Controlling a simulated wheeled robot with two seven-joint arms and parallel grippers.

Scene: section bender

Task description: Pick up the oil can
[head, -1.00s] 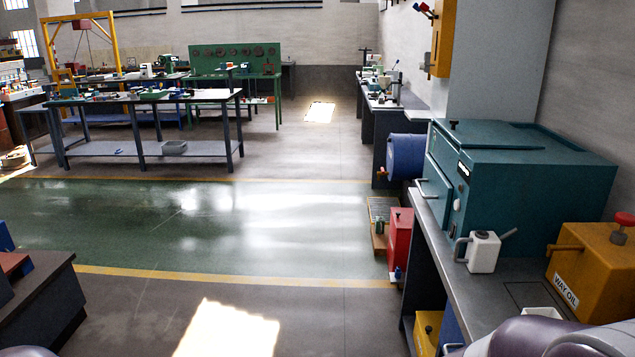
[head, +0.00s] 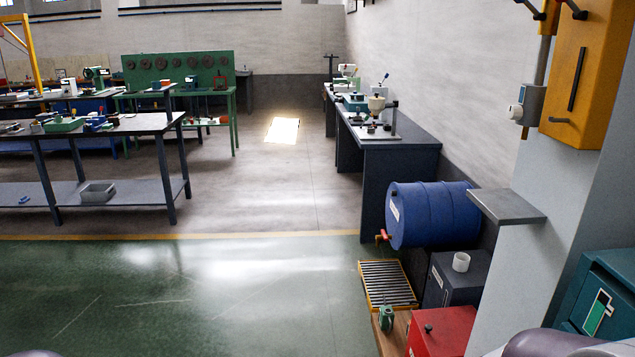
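A small green can-like object (head: 386,318) stands on a wooden board (head: 393,336) low at the bottom right, beside a red box. It may be the oil can; it is too small to be sure. The white can with a handle and spout, seen earlier on the right bench, is out of view. Neither gripper is in view; only rounded parts of my arms show at the bottom edge.
A blue drum (head: 432,214) with a red tap lies above a slatted tray (head: 388,285). A dark cabinet (head: 455,277) with a white cup (head: 461,262) and a red box (head: 440,332) stand near the wall. Green floor (head: 200,300) is clear at left.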

